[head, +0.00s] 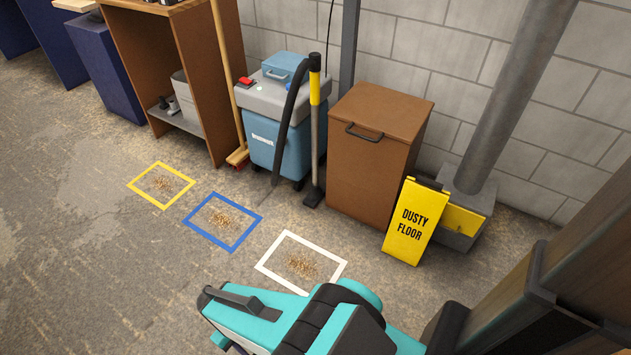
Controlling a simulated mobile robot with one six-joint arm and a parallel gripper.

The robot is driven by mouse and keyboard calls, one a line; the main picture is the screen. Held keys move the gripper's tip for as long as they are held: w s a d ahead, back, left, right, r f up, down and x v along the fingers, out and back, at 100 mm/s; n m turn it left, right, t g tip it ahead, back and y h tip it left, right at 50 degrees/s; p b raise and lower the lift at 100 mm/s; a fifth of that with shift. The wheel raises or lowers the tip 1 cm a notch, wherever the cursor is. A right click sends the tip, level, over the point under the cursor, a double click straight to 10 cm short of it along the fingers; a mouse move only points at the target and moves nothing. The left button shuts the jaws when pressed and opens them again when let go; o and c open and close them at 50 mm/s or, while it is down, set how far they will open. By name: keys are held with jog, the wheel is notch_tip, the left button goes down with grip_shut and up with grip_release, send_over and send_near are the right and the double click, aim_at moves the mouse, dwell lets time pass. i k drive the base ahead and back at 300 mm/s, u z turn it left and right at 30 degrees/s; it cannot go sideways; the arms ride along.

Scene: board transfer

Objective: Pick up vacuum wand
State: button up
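The vacuum wand (315,135) stands upright in front of the blue and grey vacuum (268,143). It has a grey tube, a yellow sleeve (315,89) near the top, a black top end and a black foot on the floor. A black hose (287,125) curves from its top down the vacuum's front. My teal and black arm shows at the bottom of the head view, nearer to me and well apart from the wand. I cannot make out my gripper's fingers.
A brown bin (375,155) stands close right of the wand, with a yellow "DUSTY FLOOR" sign (412,222) beyond. A broom (225,70) leans left of the vacuum. Yellow (133,185), blue (190,221) and white (265,263) floor frames surround debris. The floor before the wand is otherwise clear.

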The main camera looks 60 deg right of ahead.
aim_at(317, 192)
jog(key=u, duration=0.05)
jog(key=i, duration=0.9)
